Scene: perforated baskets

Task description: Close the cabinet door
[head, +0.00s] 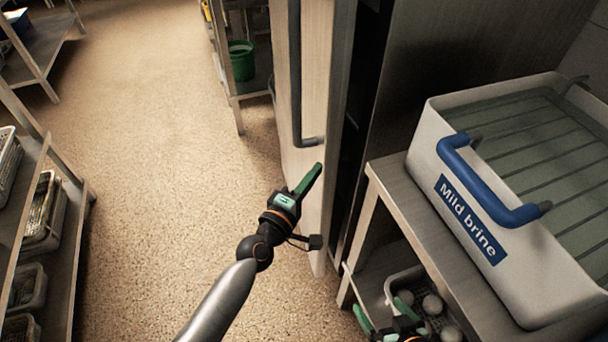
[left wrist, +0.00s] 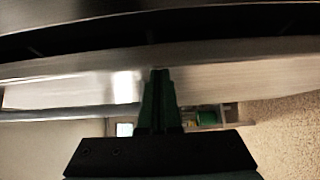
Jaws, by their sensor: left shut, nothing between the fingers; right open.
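The cabinet door (head: 318,70) is a tall pale panel with a long dark vertical handle (head: 296,90). It stands ajar, with a dark gap (head: 362,110) between it and the metal cabinet body (head: 425,60). My left gripper (head: 314,176) is shut and empty at the lower part of the door, below the handle. In the left wrist view its closed fingertips (left wrist: 159,72) overlap the pale door edge (left wrist: 90,92); whether they touch it I cannot tell. My right gripper (head: 383,313) is open and empty at the bottom edge of the head view, partly cut off.
A metal table (head: 400,205) at right carries a white "Mild brine" tub (head: 432,160) with a blue handle. A basket (head: 388,288) of round pale items is below. Shelves with baskets line the left. A green bucket (head: 242,62) stands behind. The floor between is clear.

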